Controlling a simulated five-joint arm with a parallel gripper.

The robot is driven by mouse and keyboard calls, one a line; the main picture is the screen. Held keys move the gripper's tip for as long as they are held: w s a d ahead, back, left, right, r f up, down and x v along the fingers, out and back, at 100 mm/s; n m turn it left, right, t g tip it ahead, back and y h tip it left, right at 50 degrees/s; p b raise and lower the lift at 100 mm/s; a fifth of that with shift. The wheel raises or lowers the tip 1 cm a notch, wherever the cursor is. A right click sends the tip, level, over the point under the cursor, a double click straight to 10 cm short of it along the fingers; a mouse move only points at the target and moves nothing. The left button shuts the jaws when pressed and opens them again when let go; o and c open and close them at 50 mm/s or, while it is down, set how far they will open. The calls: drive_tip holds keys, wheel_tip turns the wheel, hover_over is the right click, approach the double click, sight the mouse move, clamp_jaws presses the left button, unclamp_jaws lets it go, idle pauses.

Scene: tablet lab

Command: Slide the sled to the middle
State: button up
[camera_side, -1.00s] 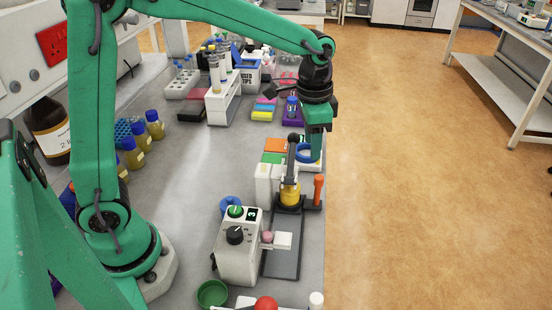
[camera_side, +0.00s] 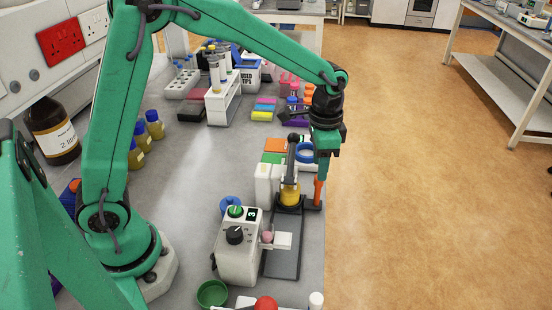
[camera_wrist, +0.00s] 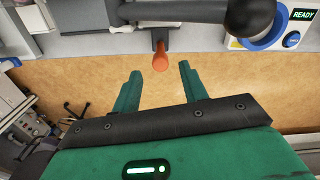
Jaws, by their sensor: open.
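The sled (camera_side: 289,206) is a dark carriage with a yellow cylinder on it, at the far end of a dark rail (camera_side: 284,254) in the side view. An upright orange handle (camera_side: 318,188) stands at its right side. The handle's end (camera_wrist: 160,58) shows in the wrist view, just ahead of the fingertips and roughly centred between them. My gripper (camera_side: 322,172) is above the handle in the side view, pointing down. In the wrist view my gripper (camera_wrist: 160,72) is open, with nothing between its fingers. The side view does not settle whether a finger touches the handle.
A control box (camera_side: 240,246) with a green knob stands left of the rail's near end. A dark lever (camera_side: 291,160) rises over the sled. A blue ring (camera_side: 305,152) lies behind it. A red ball (camera_side: 265,303) and green bowl (camera_side: 212,293) are near the front. Open floor lies right.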

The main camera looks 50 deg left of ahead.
drive_tip(key=shift+f, duration=2)
clamp_jaws()
